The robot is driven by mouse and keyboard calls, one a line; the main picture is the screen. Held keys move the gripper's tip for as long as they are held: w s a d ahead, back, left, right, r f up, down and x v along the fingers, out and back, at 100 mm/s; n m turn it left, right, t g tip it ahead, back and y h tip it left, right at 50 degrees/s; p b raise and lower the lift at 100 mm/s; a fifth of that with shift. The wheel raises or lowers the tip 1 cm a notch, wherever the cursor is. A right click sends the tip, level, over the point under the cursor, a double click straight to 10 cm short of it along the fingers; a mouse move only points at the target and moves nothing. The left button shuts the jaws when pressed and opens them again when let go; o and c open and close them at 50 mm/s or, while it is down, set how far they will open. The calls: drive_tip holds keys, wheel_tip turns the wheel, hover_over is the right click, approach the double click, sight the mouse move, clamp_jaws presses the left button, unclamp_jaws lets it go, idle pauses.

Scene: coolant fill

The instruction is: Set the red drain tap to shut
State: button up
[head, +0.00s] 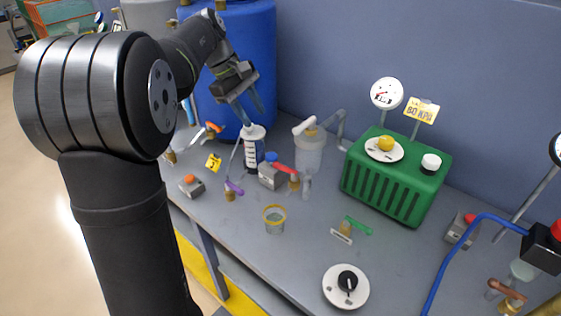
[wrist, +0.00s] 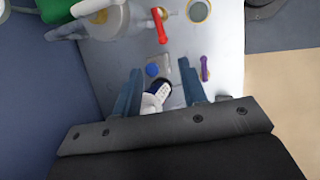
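The red drain tap (head: 282,168) has a red lever on a small brass body, right of the graduated cylinder. Its lever points left, towards a grey block with a blue knob. The red lever also shows near the top of the wrist view (wrist: 161,27). I cannot tell whether this is its open or shut setting. My gripper (head: 251,106) is open and apart from the tap, above the graduated white cylinder (head: 254,152). In the wrist view the fingers (wrist: 161,78) are spread, with the white and dark blue cylinder top (wrist: 157,98) seen between them.
A purple-levered tap (head: 234,188), the blue-knobbed block (head: 271,176) and a yellow-rimmed cup (head: 274,219) stand near the tap. A clear pump jar (head: 310,152) is behind it. The blue barrel (head: 236,65) and wall bound the back. The green box (head: 396,178) stands right.

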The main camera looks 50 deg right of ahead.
sight(283, 165)
drive_tip(key=shift+n, duration=0.4)
drive_tip(key=x, duration=1.7)
drive_tip(key=shift+s+d+f, duration=0.1)
drive_tip(key=shift+f, duration=0.1)
clamp_jaws()
